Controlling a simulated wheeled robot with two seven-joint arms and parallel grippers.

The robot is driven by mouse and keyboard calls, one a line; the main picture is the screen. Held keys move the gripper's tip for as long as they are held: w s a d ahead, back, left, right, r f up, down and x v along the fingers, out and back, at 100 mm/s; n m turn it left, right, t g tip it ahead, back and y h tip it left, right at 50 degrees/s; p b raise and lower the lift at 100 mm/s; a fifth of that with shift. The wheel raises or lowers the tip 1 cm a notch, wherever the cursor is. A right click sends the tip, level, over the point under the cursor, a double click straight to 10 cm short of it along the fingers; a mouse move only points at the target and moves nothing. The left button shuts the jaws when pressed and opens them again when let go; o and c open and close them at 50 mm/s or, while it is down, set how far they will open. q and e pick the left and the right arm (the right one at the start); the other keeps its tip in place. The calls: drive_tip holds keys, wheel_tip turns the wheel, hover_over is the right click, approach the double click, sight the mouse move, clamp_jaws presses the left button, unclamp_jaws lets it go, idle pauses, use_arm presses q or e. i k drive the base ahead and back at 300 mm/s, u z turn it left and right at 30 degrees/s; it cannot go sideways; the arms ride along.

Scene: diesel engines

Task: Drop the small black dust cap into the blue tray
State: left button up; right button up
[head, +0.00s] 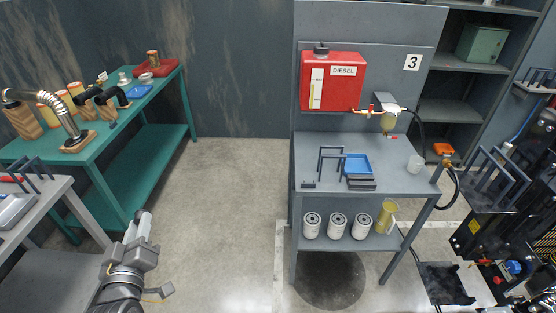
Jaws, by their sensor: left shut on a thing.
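The blue tray (357,164) sits on the grey workbench (312,172) under the red diesel tank, and no small black cap shows in it. My left gripper (141,226) is low in the head view, left of the bench and well apart from the tray, above bare floor. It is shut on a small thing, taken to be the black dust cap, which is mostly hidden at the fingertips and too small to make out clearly. My right gripper is not in view.
The red tank (333,80) hangs above. A green table (125,130) stands at left, an engine (490,240) at right. The middle floor is clear.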

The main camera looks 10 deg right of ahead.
sight(364, 173)
drive_tip(key=u, duration=0.4)
drive_tip(key=i, duration=4.8)
drive_tip(key=z, duration=4.85)
drive_tip(key=i, duration=0.95)
